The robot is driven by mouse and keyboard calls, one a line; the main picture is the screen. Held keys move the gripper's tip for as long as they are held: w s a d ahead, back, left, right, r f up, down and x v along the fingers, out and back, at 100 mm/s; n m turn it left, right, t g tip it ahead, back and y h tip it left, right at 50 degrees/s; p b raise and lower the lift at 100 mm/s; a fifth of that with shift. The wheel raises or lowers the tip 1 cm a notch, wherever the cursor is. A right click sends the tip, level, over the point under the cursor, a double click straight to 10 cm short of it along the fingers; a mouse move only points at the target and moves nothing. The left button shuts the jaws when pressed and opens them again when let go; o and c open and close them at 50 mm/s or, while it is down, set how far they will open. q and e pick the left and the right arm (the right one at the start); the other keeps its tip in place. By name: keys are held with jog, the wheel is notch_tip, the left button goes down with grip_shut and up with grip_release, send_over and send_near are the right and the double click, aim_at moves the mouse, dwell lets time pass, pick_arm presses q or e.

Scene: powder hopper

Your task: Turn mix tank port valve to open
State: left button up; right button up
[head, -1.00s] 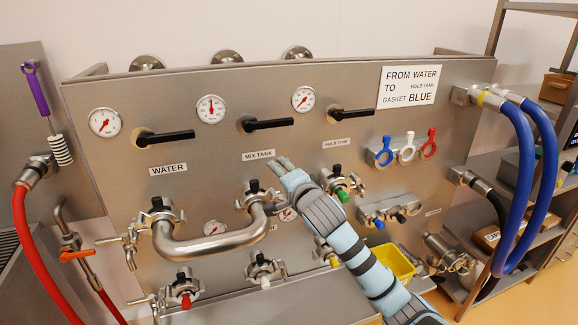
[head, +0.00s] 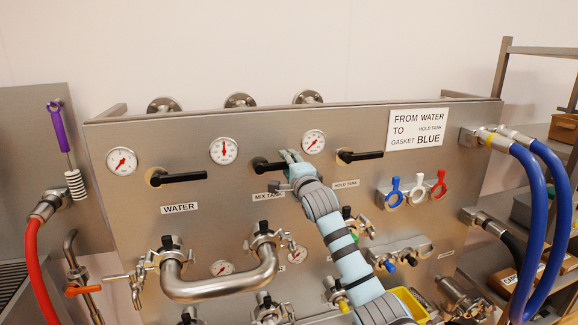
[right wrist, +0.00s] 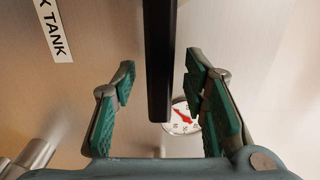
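The mix tank valve handle (head: 264,165) is a black lever lying level above the "MIX TANK" label (head: 269,195), between two gauges. My right gripper (head: 290,157) is at the lever's right end. In the right wrist view the black lever (right wrist: 159,70) passes between the two green-padded fingers of the gripper (right wrist: 160,95). The fingers are open, with a gap on both sides of the lever. The "MIX TANK" label also shows there (right wrist: 54,30). My left gripper is not in view.
The water valve lever (head: 180,177) is to the left and the hold tank lever (head: 360,156) to the right. A gauge (head: 313,142) is close beside my gripper. A curved steel pipe (head: 222,285) juts out below. Blue, white and red gaskets (head: 417,188) hang at the right.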

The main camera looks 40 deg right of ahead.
grip_shut()
jog(key=r+n+p, duration=0.1)
jog(key=p, duration=0.1)
jog(key=r+n+p, duration=0.1)
jog(key=n+p, duration=0.1)
jog(key=r+n+p, duration=0.1)
jog(key=p, duration=0.1)
jog(key=shift+w+a+r, duration=0.1)
jog(key=shift+a+r, duration=0.15)
jog(key=shift+a, duration=0.05)
jog(key=shift+n, duration=0.3)
jog(key=shift+f, duration=0.1)
